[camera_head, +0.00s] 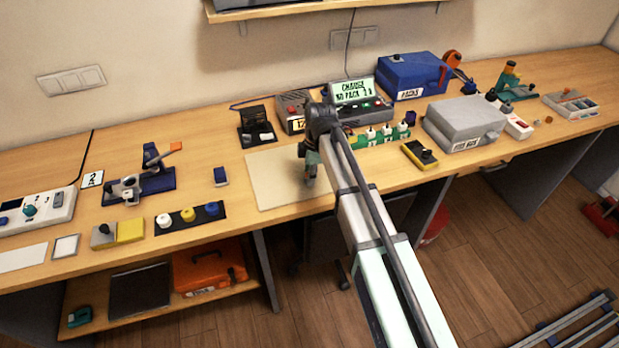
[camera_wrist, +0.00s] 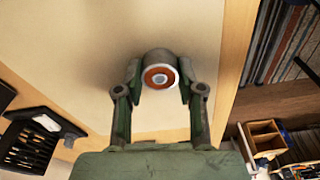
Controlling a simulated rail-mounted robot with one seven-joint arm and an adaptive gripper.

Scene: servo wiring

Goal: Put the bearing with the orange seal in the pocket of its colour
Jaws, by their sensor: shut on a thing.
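The bearing with the orange seal (camera_wrist: 148,77) is between the fingertips of my gripper (camera_wrist: 160,88) in the wrist view. Its ring is pale, with an orange-brown face and a light centre. My gripper is shut on it, and a pale mat lies below. In the head view my gripper (camera_head: 311,178) points down over the cream mat (camera_head: 262,183), and the bearing cannot be made out there. I cannot pick out a pocket of the orange colour for certain in either view.
The table's front edge is close.

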